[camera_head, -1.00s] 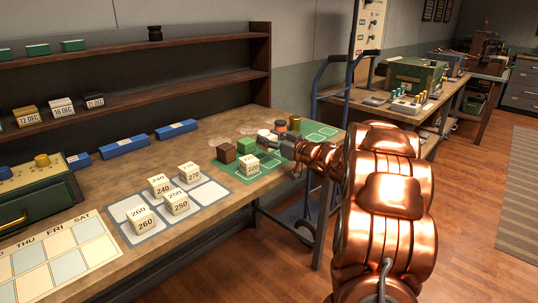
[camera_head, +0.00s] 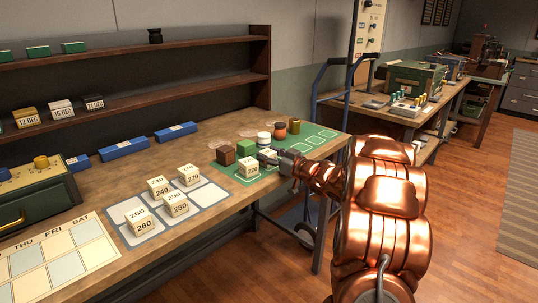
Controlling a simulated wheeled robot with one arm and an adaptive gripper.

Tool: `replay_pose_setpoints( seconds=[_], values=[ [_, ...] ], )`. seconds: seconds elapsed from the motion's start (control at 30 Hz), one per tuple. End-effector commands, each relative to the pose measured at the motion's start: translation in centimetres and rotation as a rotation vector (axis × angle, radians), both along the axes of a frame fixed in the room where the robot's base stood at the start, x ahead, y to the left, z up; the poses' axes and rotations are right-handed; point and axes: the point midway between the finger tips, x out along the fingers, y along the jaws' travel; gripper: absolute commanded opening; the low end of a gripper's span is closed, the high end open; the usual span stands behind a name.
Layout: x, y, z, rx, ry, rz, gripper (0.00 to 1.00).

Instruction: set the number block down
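A cream number block marked 220 (camera_head: 249,170) is at the front left of the green mat (camera_head: 278,168) on the workbench. My gripper (camera_head: 267,158) is low over the mat, just right of and behind this block. Its fingertips are small and partly hidden by the block, so I cannot tell whether they grip it or only stand beside it. I also cannot tell whether the block rests fully on the mat. Other number blocks marked 240 (camera_head: 161,190), 270 (camera_head: 189,176), 250 (camera_head: 176,206) and 260 (camera_head: 140,222) stand on a grey-bordered mat to the left.
A brown cube (camera_head: 226,155), a green cube (camera_head: 244,149), a white jar (camera_head: 264,138), an orange jar (camera_head: 280,131) and a gold cylinder (camera_head: 295,127) stand along the green mat's back. Outlined squares at the mat's right (camera_head: 327,134) are empty.

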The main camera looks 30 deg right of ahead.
Motion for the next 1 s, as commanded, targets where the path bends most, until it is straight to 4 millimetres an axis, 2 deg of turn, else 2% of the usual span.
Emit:
replay_pose_setpoints(
  seconds=[0.03,0.13,0.53,0.67,1.0],
  values=[
    [0.0,0.0,0.0,0.000,0.000,0.000,0.62],
    [0.0,0.0,0.0,0.000,0.000,0.000,0.73],
    [-0.2,-0.1,0.3,0.000,0.000,-0.001,0.73],
    [-1.5,-0.5,0.4,0.000,-0.002,-0.002,0.73],
    [-6.9,-1.7,0.4,-0.001,-0.001,-0.003,0.73]
  ],
)
